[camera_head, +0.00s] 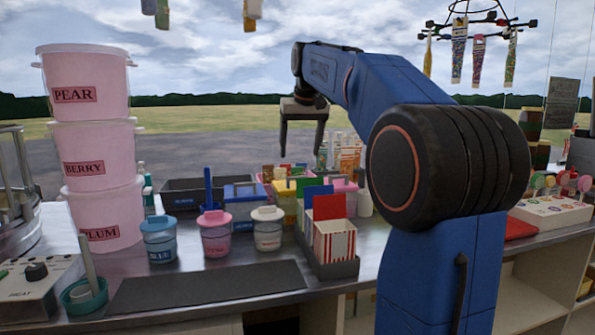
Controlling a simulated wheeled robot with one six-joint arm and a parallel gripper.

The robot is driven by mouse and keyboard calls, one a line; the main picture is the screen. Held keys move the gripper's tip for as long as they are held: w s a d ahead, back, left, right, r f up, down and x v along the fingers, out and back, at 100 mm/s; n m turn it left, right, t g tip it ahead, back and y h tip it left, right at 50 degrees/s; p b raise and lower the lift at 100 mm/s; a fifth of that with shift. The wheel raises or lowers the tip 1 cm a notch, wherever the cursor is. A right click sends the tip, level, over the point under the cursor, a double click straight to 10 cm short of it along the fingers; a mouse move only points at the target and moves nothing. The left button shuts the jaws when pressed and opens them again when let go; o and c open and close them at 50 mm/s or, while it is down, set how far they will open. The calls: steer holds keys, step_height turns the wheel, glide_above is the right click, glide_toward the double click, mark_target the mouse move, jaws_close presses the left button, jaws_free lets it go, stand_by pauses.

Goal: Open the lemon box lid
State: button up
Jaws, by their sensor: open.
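A small yellow box (285,203), the likely lemon box by its colour, stands on the counter behind the red and blue cards. Any label on it is too small to read, and its lower right is hidden. Its top looks covered, but I cannot make out the lid clearly. My gripper (302,153) hangs above and slightly right of it in the picture, pointing down, with its two fingers apart and nothing between them. I cannot tell how far in depth it is from the box.
A blue box (242,204) with a handle stands left of the yellow one, a pink box (345,188) right. Lidded tubs (216,240) and a striped carton (334,242) stand in front. Stacked pink buckets (92,150) rise at left. A dark mat (205,288) lies clear in front.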

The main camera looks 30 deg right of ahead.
steer(key=x, duration=0.8)
steer(key=shift+w+f, duration=0.1)
steer(key=shift+f, duration=0.1)
steer(key=c, duration=1.5)
steer(key=shift+w+r, duration=0.1)
steer(key=shift+r, duration=0.05)
